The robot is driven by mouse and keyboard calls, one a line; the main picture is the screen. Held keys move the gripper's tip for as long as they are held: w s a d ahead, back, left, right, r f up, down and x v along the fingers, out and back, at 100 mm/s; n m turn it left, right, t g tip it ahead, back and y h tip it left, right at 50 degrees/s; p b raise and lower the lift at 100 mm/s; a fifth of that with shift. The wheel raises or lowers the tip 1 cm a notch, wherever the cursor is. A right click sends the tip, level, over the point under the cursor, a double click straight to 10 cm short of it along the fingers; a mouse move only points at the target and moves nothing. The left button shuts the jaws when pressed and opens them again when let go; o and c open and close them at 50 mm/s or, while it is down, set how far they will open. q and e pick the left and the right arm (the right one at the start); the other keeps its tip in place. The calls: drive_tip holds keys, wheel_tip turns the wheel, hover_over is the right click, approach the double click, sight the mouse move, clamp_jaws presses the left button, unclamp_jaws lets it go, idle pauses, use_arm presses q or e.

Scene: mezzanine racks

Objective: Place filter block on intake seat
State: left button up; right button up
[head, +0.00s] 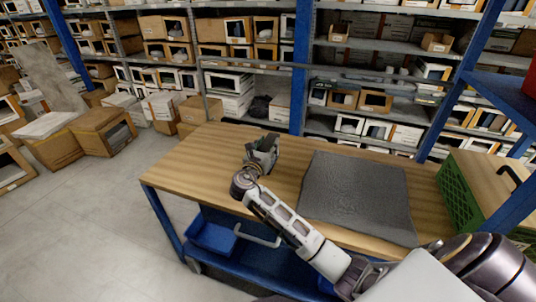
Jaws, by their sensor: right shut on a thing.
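My right gripper (262,153) is over the left part of the wooden workbench, with its arm reaching in from the lower right. It is shut on a small dark grey-green thing, probably the filter block (271,142), mostly hidden by the fingers. I cannot tell whether the thing touches the bench top. I cannot make out an intake seat for certain. A flat dark grey mat (355,190) lies on the bench to the right of the gripper, with nothing on it. My left gripper is not in view.
The wooden bench top (198,165) is clear to the left of the gripper. A green crate (457,197) stands at the bench's right end. A blue bin (212,236) sits on the lower shelf. Racks of boxes stand behind, and cardboard boxes (103,130) sit at left.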

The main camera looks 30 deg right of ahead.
drive_tip(key=shift+f, duration=1.8)
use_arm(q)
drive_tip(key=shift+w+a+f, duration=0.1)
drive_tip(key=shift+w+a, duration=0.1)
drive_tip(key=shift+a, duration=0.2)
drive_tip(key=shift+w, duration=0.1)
use_arm(e)
drive_tip(key=shift+f, duration=0.1)
drive_tip(key=o, duration=1.1)
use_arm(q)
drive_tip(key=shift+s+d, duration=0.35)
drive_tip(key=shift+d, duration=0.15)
